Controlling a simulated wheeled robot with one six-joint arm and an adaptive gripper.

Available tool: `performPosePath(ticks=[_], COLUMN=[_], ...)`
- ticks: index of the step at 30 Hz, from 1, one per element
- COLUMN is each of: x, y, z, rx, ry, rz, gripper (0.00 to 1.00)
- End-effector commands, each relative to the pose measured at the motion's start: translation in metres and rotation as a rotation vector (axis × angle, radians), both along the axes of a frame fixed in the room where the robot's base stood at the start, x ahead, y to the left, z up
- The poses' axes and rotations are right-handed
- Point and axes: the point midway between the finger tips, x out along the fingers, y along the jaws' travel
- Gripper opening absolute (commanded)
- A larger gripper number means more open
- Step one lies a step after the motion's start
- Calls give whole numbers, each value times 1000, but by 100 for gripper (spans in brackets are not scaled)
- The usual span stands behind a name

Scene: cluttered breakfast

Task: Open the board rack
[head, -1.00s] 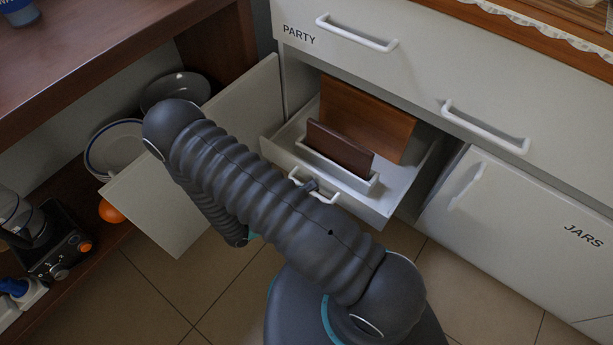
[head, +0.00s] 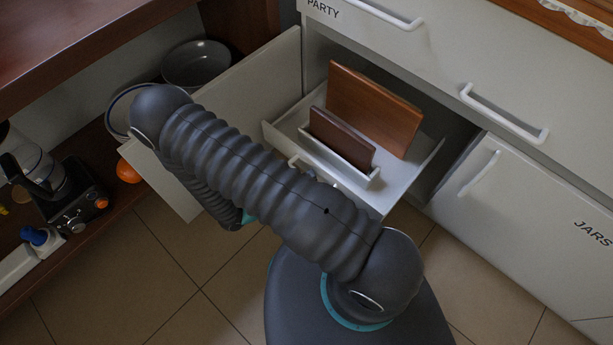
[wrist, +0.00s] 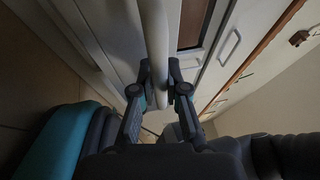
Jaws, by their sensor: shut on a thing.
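The board rack (head: 281,133) is a white pull-out tray in the open cabinet under the drawer marked PARTY. It stands well out of the cabinet. A large reddish-brown board (head: 372,108) and a smaller dark brown board (head: 341,138) stand upright in it. Its white bar handle (head: 294,160) is mostly hidden by my arm in the head view. In the wrist view the handle (wrist: 155,35) runs between the fingers of my gripper (wrist: 157,78), which is shut on it. My gripper is hidden behind my arm in the head view.
A cabinet door (head: 250,85) stands open left of the rack. Bowls (head: 196,65), an orange (head: 128,171) and a coffee machine (head: 75,195) sit on the low shelf at left. The cabinet marked JARS (head: 525,230) is shut at right. Tiled floor (head: 180,285) is clear at lower left.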

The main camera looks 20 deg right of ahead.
Motion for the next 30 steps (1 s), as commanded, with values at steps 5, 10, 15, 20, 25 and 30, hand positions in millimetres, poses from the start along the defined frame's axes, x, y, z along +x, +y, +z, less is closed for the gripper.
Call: performPosePath(ticks=[5, 10, 15, 20, 25, 30], x=[0, 0, 0, -3, -8, -12], y=[0, 0, 4, 24, 57, 88], z=[0, 0, -1, -5, -11, -17], rx=[0, 0, 0, 2, 1, 1], ry=[0, 0, -1, -2, -2, -2], rz=[0, 0, 2, 5, 6, 5], gripper=[39, 39, 39, 39, 39, 39])
